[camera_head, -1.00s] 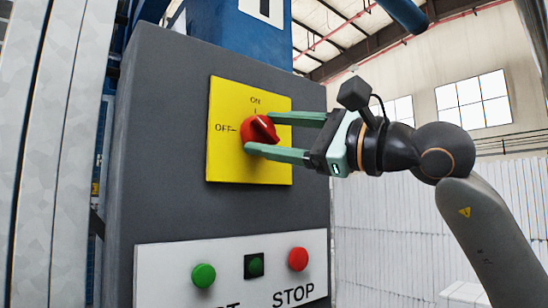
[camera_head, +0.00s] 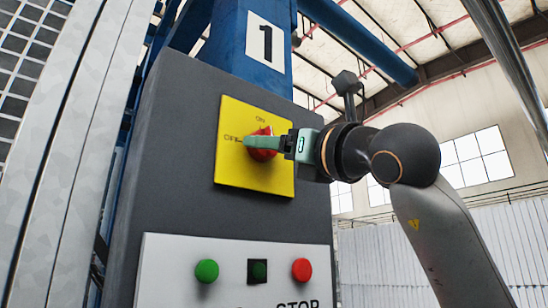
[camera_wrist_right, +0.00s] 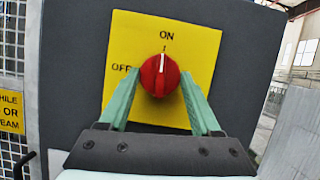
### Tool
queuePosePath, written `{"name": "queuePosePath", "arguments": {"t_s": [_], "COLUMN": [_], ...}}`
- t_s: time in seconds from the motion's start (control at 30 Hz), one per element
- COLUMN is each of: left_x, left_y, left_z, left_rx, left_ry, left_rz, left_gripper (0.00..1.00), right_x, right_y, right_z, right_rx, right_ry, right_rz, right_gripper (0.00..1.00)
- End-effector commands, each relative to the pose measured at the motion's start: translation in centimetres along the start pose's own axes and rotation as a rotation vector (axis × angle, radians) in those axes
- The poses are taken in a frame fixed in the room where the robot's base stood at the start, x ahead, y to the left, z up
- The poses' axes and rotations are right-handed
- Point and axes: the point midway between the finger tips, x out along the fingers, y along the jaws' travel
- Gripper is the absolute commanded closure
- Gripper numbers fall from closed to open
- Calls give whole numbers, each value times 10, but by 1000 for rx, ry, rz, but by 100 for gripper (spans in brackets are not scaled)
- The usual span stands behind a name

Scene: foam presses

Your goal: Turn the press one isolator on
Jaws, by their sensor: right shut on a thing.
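The isolator is a red rotary knob (camera_head: 262,143) on a yellow plate (camera_head: 235,172) marked ON at the top and OFF at the left. It is on a dark grey box below a sign with the number 1 (camera_head: 266,43). My right gripper (camera_head: 262,142) is shut on the knob, with its green fingers on either side of it. In the right wrist view the red knob (camera_wrist_right: 160,76) sits between the fingertips, its white mark pointing up at ON. One finger hides part of the knob in the head view. My left gripper is not in view.
Below the plate, a white panel (camera_head: 180,270) carries a green button (camera_head: 207,271), a small dark square (camera_head: 257,271) and a red button (camera_head: 302,269). A blue column (camera_head: 232,40) rises behind the box. A grey metal frame stands at the left.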

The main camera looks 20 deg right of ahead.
Motion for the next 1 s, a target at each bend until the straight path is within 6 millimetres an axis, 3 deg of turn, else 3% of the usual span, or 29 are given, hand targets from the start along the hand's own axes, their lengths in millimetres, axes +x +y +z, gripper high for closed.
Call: {"name": "queuePosePath", "arguments": {"t_s": [0.77, 0.8, 1.0], "left_x": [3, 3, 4], "left_y": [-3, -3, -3], "left_z": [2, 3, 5], "left_rx": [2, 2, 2], "left_ry": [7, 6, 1], "left_rz": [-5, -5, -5], "left_gripper": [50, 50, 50], "right_x": [0, 0, 0], "right_y": [1, 1, 1], "right_z": [0, 0, 0], "right_rx": [103, 103, 102], "right_ry": [1, 1, 1], "right_rz": [-41, -41, -41], "right_gripper": [91, 34, 12]}}
